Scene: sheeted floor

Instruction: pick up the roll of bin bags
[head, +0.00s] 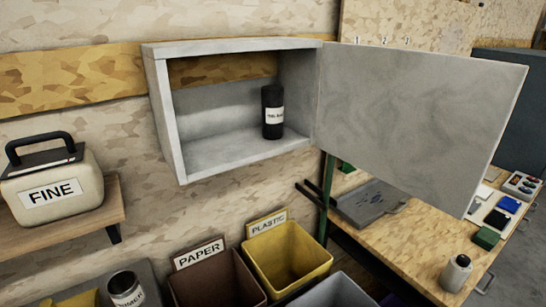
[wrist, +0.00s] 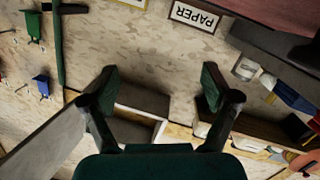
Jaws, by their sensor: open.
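The roll of bin bags (head: 272,98) is a black upright cylinder with a white label. It stands inside the open grey wall cabinet (head: 232,44), towards the right end of its floor. The cabinet door (head: 415,115) is swung wide open to the right. My gripper (wrist: 160,84) is open, with nothing between its fingers in the wrist view, which is upside down. Part of the cabinet shows beyond and between the fingers there. I cannot make out the roll in the wrist view. My gripper does not show in the head view.
A case marked FINE (head: 52,188) sits on a wooden shelf (head: 118,204) at left. Below are a brown PAPER bin (head: 215,280), a yellow PLASTIC bin (head: 288,258) and a labelled can (head: 125,288). A workbench (head: 415,240) with several small items stands under the door.

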